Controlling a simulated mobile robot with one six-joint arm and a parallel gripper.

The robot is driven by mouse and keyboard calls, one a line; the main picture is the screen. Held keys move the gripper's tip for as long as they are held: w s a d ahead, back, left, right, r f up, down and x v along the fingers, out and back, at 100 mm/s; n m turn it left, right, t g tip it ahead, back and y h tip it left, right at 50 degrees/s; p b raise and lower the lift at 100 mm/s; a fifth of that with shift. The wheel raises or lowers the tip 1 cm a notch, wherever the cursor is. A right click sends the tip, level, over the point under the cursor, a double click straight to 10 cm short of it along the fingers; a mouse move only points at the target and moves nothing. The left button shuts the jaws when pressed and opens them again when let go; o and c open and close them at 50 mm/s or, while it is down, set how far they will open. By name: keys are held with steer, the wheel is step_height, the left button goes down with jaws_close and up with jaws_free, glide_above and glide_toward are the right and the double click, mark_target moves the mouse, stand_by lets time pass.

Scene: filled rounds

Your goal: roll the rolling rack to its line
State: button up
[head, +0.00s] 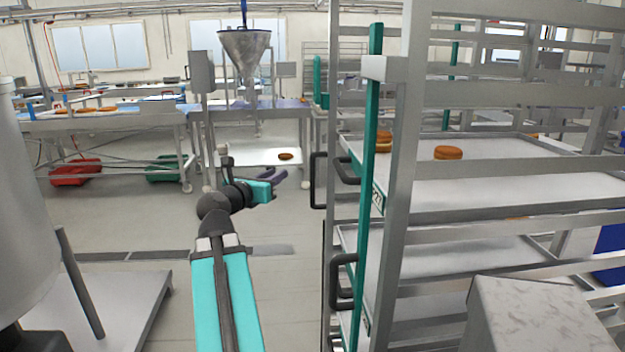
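The rolling rack (396,180) is a tall grey metal frame that fills the right side of the head view, close to me. It has a teal upright and black handles (318,181) on its left side. Its trays (480,185) hold a few round brown buns (448,153). The rack's wheels are out of view. My gripper (290,178) is to the left of the rack's upper handle, apart from it, with its dark fingers spread and nothing between them. A dark strip (130,256) crosses the floor at left; I cannot tell whether it is the line.
A grey cylinder (25,190) and a low metal platform (105,300) stand at near left. Work tables with a metal hopper (245,55) stand behind. The floor (120,220) between is clear.

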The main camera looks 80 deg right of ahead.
mark_target(311, 165)
steer(key=shift+m+g, duration=0.5)
steer(key=shift+m, duration=0.2)
steer(key=shift+s+a+f+b, duration=0.1)
steer(key=shift+s+a+b, duration=0.15)
steer(key=shift+s+b, duration=0.55)
steer(key=shift+s+a+b, duration=0.25)
steer(key=shift+s+b, duration=0.45)
steer(key=shift+s, duration=0.15)
steer(key=shift+s+a+f+b, duration=0.1)
steer(key=shift+s+a+b, duration=0.15)
steer(key=shift+s+b, duration=0.55)
steer(key=shift+d+r, duration=0.1)
steer(key=p+x, duration=0.3)
steer(key=p, duration=0.1)
steer(key=shift+r, duration=0.2)
steer(key=p+x, duration=0.2)
steer(key=p, duration=0.7)
steer(key=shift+s+d+p, duration=0.1)
steer(key=shift+d+p, duration=0.05)
steer(key=shift+p, duration=0.2)
steer(key=shift+p+x, duration=0.4)
steer(key=shift+x, duration=3.75)
steer(key=shift+c, duration=0.2)
jaws_close()
